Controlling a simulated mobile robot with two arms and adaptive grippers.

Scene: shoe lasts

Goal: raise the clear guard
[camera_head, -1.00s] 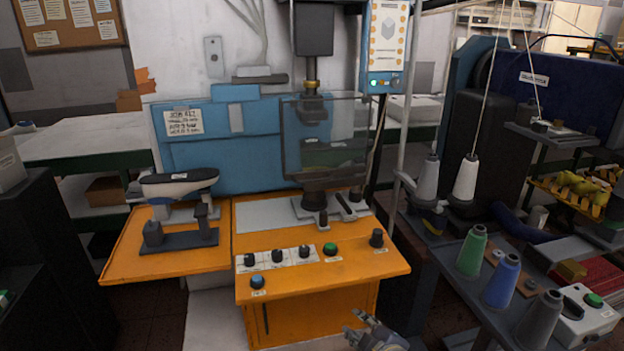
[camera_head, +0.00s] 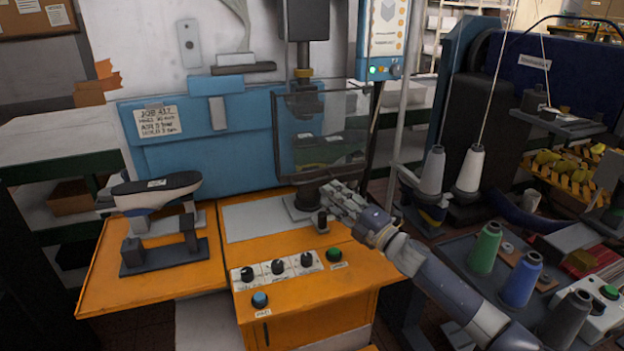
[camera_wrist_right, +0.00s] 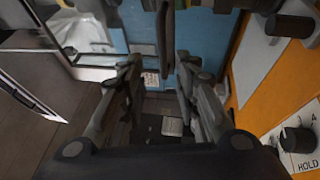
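The clear guard (camera_head: 322,132) is a dark-edged transparent panel hanging in front of the press, with its lower edge a little above the orange bench. Its edge and frame also appear at the upper left of the right wrist view (camera_wrist_right: 85,52). My right gripper (camera_head: 335,200) is just below the guard's lower edge, over the bench's right part. In the right wrist view its two fingers (camera_wrist_right: 158,85) are apart with nothing clearly held between them. Whether it touches the guard cannot be told. My left gripper is not in view.
The orange bench (camera_head: 310,292) carries several knobs, a green button (camera_head: 334,255) and a blue button (camera_head: 260,299). A shoe last (camera_head: 155,190) stands on a holder at left. Thread cones, including a green one (camera_head: 485,248), stand at right beside my right arm.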

